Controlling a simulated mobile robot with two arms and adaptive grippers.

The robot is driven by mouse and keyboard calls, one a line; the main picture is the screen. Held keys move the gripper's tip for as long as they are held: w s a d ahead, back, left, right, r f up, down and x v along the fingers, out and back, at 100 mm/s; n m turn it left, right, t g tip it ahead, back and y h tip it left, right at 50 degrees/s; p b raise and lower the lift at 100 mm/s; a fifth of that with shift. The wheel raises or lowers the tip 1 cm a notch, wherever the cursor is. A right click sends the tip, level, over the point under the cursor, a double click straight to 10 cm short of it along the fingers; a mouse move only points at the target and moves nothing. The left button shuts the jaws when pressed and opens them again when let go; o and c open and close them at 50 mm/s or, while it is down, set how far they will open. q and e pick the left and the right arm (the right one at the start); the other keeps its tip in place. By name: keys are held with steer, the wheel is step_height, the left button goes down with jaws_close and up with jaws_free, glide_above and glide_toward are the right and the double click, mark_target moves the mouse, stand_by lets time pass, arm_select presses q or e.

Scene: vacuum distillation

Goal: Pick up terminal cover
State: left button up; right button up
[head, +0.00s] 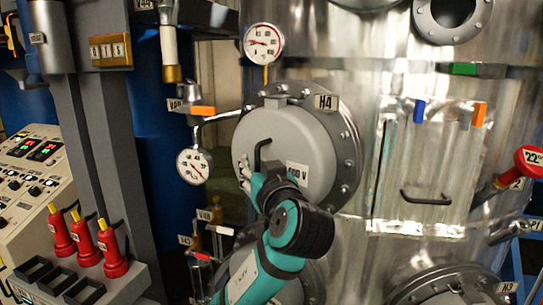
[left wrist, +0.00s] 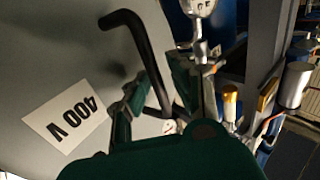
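The terminal cover (head: 285,140) is a large round grey lid marked H4 and 400 V on the metal vessel. It has a black bent handle (head: 262,152). In the left wrist view the cover (left wrist: 60,50) fills the left side, with its tilted 400 V label and the black handle (left wrist: 148,62). My left gripper (head: 252,178) is at the handle, in front of the cover. In the left wrist view its fingers (left wrist: 158,88) are apart, one on each side of the handle, and look open around it. Contact is unclear. My right gripper is out of view.
Gauges hang above (head: 264,43) and left (head: 194,165) of the cover. A metal panel (head: 440,160) with a black handle is to the right. A red-handled valve (head: 528,160) is at the far right.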

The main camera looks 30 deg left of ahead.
arm_select(q)
steer(key=shift+w+a, duration=0.1)
steer(key=shift+a, duration=0.05)
steer(key=shift+d, duration=0.2)
steer(key=c, duration=0.5)
jaws_close()
steer(key=shift+r, duration=0.15)
